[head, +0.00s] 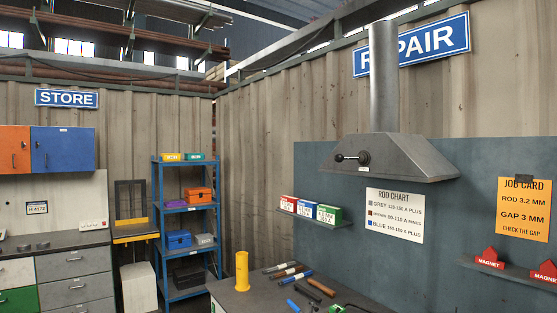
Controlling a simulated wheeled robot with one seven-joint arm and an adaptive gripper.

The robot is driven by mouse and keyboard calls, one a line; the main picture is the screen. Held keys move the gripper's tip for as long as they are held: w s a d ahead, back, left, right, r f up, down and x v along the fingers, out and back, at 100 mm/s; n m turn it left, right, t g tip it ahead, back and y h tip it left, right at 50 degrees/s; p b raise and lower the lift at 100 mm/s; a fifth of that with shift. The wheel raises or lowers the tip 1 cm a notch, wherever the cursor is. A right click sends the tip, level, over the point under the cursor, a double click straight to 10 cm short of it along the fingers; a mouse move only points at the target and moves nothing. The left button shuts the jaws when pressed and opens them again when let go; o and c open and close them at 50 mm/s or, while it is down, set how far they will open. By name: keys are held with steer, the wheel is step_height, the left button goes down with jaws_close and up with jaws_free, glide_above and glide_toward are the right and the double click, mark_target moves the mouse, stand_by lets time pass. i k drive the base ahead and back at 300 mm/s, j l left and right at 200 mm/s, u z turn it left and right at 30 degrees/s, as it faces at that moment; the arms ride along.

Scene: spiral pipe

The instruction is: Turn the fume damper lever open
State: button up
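The fume damper lever (350,157) sits on the front face of the grey fume hood (400,158). It is a thin bar with a dark round knob at its left end and a pivot at its right, and it lies about level. A small label is below the pivot. The hood hangs on the blue-grey back panel, with a round duct (384,80) rising from its top. My gripper is not in view.
A workbench (235,300) below holds a yellow cylinder (242,270) and several hand tools. A small shelf (315,218) with three boxes is left of the rod chart (395,215). Red magnets (489,258) sit on a right shelf. A blue rack (157,215) stands at left.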

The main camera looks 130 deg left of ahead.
mark_target(339, 158)
steer(key=u, duration=3.8)
steer(key=i+j, duration=0.15)
steer(key=i, duration=0.25)
steer(key=i+j, duration=0.15)
steer(key=i, duration=0.3)
steer(key=u, duration=0.05)
